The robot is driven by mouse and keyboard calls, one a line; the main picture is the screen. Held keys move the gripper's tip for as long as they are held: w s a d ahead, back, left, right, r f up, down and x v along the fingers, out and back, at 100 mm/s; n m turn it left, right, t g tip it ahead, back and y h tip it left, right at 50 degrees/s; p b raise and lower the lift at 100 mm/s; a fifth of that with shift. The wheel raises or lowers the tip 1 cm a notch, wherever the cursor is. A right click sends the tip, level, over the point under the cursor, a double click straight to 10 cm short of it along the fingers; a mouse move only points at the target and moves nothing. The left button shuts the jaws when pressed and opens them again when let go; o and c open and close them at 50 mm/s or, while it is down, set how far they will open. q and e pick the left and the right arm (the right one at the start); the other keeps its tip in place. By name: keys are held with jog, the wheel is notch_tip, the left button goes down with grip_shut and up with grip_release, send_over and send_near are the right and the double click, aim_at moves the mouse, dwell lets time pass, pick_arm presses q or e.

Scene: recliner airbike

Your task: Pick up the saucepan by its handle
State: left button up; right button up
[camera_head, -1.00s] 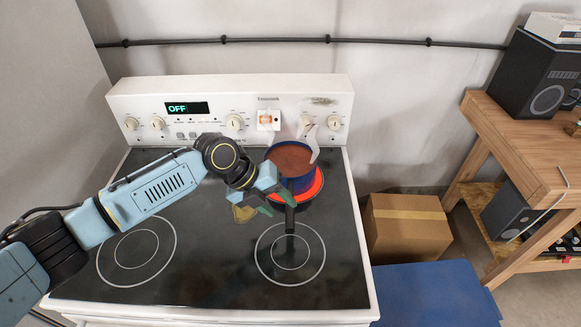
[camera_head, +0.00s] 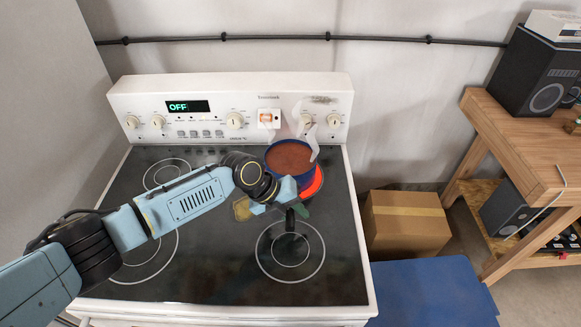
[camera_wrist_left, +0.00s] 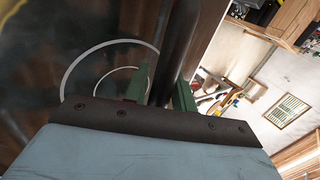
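The blue saucepan (camera_head: 291,161), filled with reddish-brown liquid, is at the stove's back right burner. Red burner shows along its right side. Its black handle (camera_head: 290,222) points toward the stove's front. My left gripper (camera_head: 291,208) is at the handle, near the pan. In the left wrist view the dark handle (camera_wrist_left: 180,45) runs between the two green fingers of my left gripper (camera_wrist_left: 162,92). The fingers sit close on both sides and look shut on it. Fingertip contact is partly hidden. My right gripper is not in view.
The white stove (camera_head: 225,310) has a black glass top with free room at the front. A control panel (camera_head: 215,100) with knobs stands behind the pan. A cardboard box (camera_head: 405,225), a blue block (camera_head: 430,295) and a wooden workbench (camera_head: 515,155) are to the right.

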pick_arm(q)
grip_shut()
dwell(1.0)
jog(key=shift+w+r, duration=0.15)
jog(key=shift+r, duration=0.05)
